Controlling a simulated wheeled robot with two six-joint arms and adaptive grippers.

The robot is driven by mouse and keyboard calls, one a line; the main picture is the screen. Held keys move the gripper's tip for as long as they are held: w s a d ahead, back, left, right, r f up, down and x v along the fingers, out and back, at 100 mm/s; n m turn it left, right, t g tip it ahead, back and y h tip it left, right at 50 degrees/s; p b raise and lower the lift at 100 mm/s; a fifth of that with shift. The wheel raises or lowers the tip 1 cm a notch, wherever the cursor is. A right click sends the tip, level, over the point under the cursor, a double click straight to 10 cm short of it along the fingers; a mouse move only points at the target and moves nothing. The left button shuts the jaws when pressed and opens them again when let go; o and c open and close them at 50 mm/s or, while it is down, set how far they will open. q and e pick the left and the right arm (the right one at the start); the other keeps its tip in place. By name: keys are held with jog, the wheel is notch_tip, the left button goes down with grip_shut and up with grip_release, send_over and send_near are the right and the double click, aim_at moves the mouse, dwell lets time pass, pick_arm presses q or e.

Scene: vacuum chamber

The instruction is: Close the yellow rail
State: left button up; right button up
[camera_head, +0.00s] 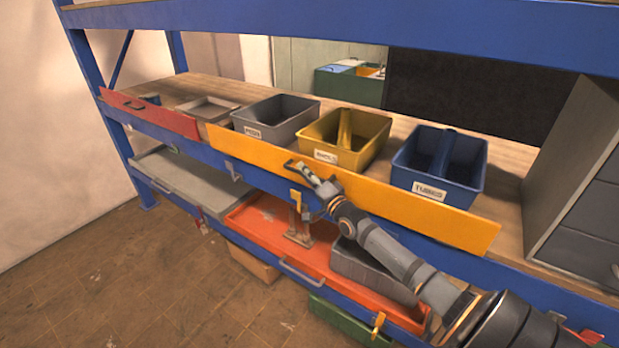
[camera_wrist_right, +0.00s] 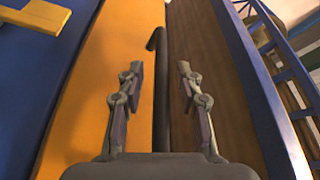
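The yellow rail (camera_head: 400,207) is a long flat board along the front edge of the upper blue shelf. Near its left part is a dark bar handle (camera_head: 290,163). My right gripper (camera_head: 303,171) is at this handle, with its arm coming from the lower right. In the right wrist view, the yellow rail (camera_wrist_right: 122,35) runs up the left of centre. My right gripper's fingers (camera_wrist_right: 160,80) are spread apart there, with the dark handle (camera_wrist_right: 159,95) between them; neither finger visibly touches it. My left gripper is not in view.
A grey bin (camera_head: 275,112), a yellow bin (camera_head: 345,142) and a blue bin (camera_head: 437,165) stand behind the rail. A red rail (camera_head: 150,113) is at the left. Below are a grey tray (camera_head: 190,181), an orange tray (camera_head: 330,262) and a yellow latch (camera_head: 296,199). The floor at left is clear.

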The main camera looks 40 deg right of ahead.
jog(key=s+f, duration=0.2)
jog(key=s, duration=0.9)
jog(key=shift+s, duration=0.4)
